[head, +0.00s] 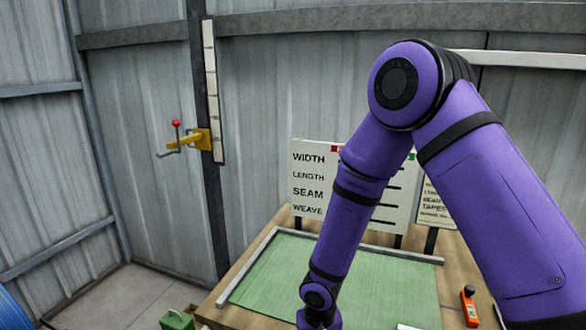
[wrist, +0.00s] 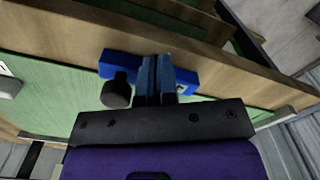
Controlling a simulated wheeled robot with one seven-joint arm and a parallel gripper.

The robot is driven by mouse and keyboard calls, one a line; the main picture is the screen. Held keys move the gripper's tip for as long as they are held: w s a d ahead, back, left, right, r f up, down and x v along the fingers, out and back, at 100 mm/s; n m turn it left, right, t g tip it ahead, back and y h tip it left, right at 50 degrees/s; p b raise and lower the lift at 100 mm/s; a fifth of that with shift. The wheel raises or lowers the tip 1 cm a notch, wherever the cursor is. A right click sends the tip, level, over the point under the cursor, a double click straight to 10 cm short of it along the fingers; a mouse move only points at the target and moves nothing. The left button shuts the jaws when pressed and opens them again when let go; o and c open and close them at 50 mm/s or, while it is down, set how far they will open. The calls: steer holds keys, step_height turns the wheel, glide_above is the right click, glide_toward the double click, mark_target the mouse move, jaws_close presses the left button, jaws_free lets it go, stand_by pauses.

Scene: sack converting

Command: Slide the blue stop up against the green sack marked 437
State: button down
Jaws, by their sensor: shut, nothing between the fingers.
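In the wrist view a blue bar-shaped block (wrist: 118,64), which looks like the stop, lies across the edge of a green surface beside a wooden edge. A dark round knob (wrist: 117,92) sits at its near left side. My gripper (wrist: 158,62) is shut and empty, with its fingertips in front of the middle of the blue block, hiding part of it. I cannot tell whether they touch it. No sack marked 437 can be made out; the green sheet (head: 290,265) on the table shows no readable number. In the head view my fingers are out of frame.
The wooden table (head: 235,317) has pale rails (head: 247,265) around the green sheet. A sign board (head: 308,180) stands behind it. An orange tool (head: 470,305) lies at the right, and a green box (head: 178,319) is at lower left. A yellow bracket (head: 188,142) is on the wall post.

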steer(key=shift+r, duration=0.25)
stand_by(1.0)
steer(key=shift+w+d, duration=0.8)
steer(key=shift+w, duration=1.4)
steer(key=shift+w+d, duration=0.8)
steer(key=shift+w, duration=1.4)
steer(key=shift+w+d, duration=0.8)
steer(key=shift+w, duration=1.4)
